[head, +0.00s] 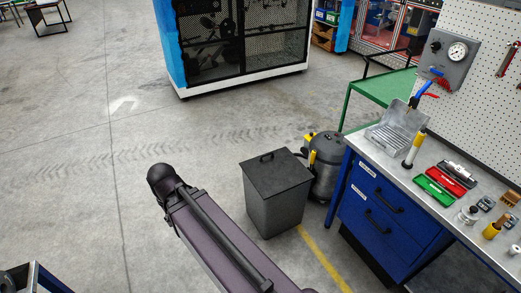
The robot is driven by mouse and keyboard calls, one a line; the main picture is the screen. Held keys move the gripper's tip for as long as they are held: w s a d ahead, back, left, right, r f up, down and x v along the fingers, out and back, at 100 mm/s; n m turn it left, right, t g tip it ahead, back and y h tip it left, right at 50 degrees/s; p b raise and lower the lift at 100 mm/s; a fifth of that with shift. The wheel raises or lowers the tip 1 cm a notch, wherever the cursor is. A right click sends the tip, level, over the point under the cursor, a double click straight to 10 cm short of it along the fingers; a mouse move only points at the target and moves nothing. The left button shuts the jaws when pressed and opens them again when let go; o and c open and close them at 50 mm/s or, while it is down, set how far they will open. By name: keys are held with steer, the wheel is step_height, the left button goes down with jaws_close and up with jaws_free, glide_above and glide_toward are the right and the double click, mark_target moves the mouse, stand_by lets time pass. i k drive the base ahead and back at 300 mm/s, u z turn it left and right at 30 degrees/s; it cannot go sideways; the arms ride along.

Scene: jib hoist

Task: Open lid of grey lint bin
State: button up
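The grey lint bin (275,211) stands on the concrete floor near the middle of the head view. Its dark lid (277,177) lies flat and shut on top, with a small black handle (266,156) near the far left edge. Part of my arm, a purple-grey link with a black joint, reaches up from the bottom to the left of the bin. It overlaps the floor in front of the bin's lower left side. My gripper does not show in this view, so its place relative to the lid cannot be seen.
A grey and yellow vacuum (327,165) stands close behind the bin on the right. A blue-drawer workbench (383,208) with tools is to its right. A green cart (385,88) and mesh-front cabinet (245,45) stand farther back. The floor (110,150) to the left is clear.

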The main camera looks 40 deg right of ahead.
mark_target(272, 174)
steer(key=z, duration=0.15)
steer(key=i, duration=0.75)
steer(key=z, duration=1)
steer(key=i, duration=0.75)
steer(key=z, duration=0.5)
